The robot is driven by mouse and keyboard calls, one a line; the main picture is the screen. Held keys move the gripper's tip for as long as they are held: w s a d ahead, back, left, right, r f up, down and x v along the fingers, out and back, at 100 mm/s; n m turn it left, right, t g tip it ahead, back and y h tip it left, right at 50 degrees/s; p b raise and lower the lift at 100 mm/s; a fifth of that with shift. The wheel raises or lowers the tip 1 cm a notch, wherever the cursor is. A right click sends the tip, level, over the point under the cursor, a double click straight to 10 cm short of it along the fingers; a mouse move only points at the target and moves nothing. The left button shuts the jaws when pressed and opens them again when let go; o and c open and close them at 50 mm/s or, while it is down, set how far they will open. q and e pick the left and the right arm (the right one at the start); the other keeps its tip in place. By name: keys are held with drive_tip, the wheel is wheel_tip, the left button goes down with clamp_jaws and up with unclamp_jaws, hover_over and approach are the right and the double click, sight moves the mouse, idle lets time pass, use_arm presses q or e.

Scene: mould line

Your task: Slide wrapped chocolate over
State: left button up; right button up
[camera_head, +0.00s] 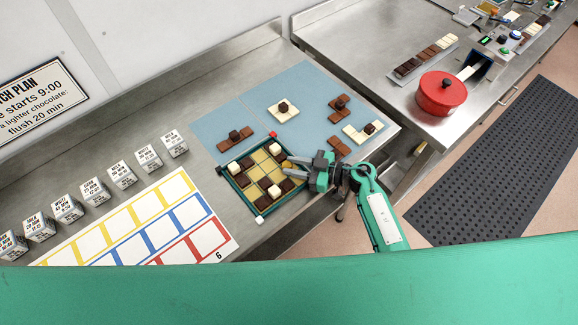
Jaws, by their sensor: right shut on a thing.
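A dark green tray (236,185) with a grid of squares stands on the steel bench. Its squares show dark brown, white and gold; I cannot tell whether the gold ones are wrapped chocolates or bare cells. My right gripper (292,167) reaches in from the right, with its fingertips over the tray's right side. It is shut on a small piece, likely a chocolate (288,172), mostly hidden by the fingers. My left gripper is not in view.
Blue mats (300,85) behind the tray hold several brown and white chocolate pieces. A card with coloured squares (150,225) lies left of the tray, with several labelled cubes (122,174) behind it. A red pot (441,93) stands on the right bench, across a gap.

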drive_tip(key=shift+w+d, duration=0.3)
drive_tip(key=shift+d, duration=0.1)
drive_tip(key=o, duration=1)
drive_tip(key=b+v, duration=0.3)
drive_tip(key=v, duration=1)
drive_tip(key=shift+s+d+b, duration=0.25)
drive_tip(key=shift+d+b, duration=0.1)
drive_tip(key=shift+d, duration=0.05)
